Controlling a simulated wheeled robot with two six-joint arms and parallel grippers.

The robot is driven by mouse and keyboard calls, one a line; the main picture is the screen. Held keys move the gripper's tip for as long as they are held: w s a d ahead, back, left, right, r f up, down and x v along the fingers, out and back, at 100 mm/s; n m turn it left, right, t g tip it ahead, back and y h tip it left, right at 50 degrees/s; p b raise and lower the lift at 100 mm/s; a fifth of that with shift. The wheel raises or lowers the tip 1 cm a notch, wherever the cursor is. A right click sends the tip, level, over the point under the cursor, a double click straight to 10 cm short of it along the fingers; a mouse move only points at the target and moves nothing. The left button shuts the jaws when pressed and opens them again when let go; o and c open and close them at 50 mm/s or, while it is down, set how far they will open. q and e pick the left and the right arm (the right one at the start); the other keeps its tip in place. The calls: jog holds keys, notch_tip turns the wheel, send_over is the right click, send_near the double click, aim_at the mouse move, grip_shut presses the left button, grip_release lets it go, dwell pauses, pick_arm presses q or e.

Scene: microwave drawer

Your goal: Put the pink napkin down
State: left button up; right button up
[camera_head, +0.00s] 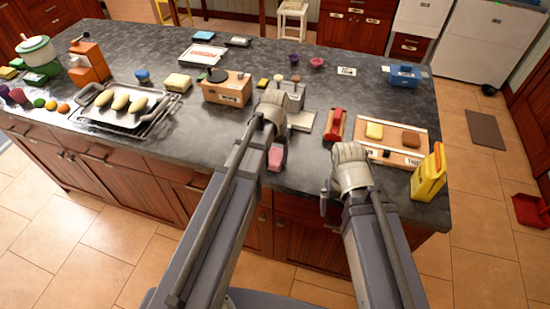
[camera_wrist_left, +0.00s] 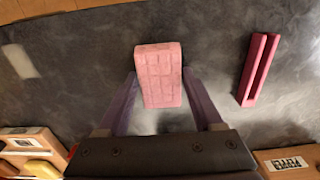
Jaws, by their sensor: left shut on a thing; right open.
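The pink napkin (camera_head: 277,160) is a folded, pale pink block with a quilted pattern. My left gripper (camera_head: 278,148) is shut on it, near the front edge of the dark counter. The left wrist view shows the napkin (camera_wrist_left: 158,75) between the two fingers, with its far part sticking out past them. I cannot tell whether it touches the counter. My right gripper (camera_head: 325,198) is open at the counter's front edge, left of the tray; its fingers are mostly hidden by the wrist.
A wooden tray (camera_head: 383,152) with two sponges, a red holder (camera_head: 335,125) and a yellow box (camera_head: 428,172) stand to the right. A wooden box (camera_head: 227,92) stands behind on the left. Bare counter (camera_head: 215,130) lies left of my left gripper.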

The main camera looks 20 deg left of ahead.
aim_at(275, 157)
pick_arm(q)
jog(key=shift+f, duration=0.2)
jog(key=o, duration=1.3)
jog(key=shift+r, duration=0.1)
notch_tip(275, 157, up, 12)
jog(key=p, duration=1.2)
jog(key=shift+r, duration=0.2)
jog(key=shift+f, duration=0.15)
notch_tip(275, 157, down, 12)
jog(key=b, duration=1.2)
